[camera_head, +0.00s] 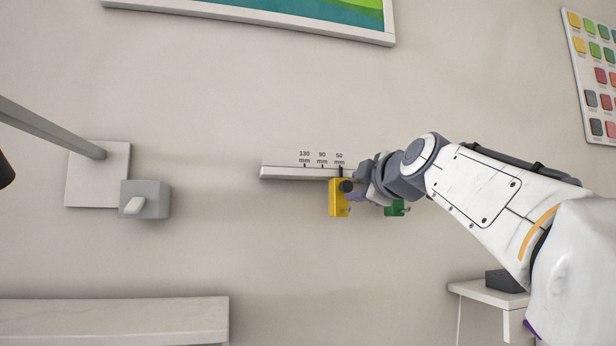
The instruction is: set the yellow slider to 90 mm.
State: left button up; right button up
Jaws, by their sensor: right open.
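The yellow slider (334,200) hangs under the pale rail (285,173) on the wall. It sits near the 50 mm mark, right of the 90 mm and 130 mm marks (304,155). My right gripper (350,190) is open at the slider's right side, overlapping its upper right edge in the picture. I cannot tell whether it touches the slider. The wrist hides the right part of the rail. My left gripper is not in view.
A green block (393,210) shows partly behind my right wrist. A grey box with a light lever (147,200) and a square wall plate with a bar (97,183) are at left. A pale ledge (110,322) is low left; a small table (488,292) stands low right.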

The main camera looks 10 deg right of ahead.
aim_at(350, 188)
jog(key=shift+w+a+p, duration=0.1)
jog(key=shift+w+p, duration=0.5)
jog(key=shift+w, duration=1.15)
grip_shut()
jog(key=shift+f, duration=0.1)
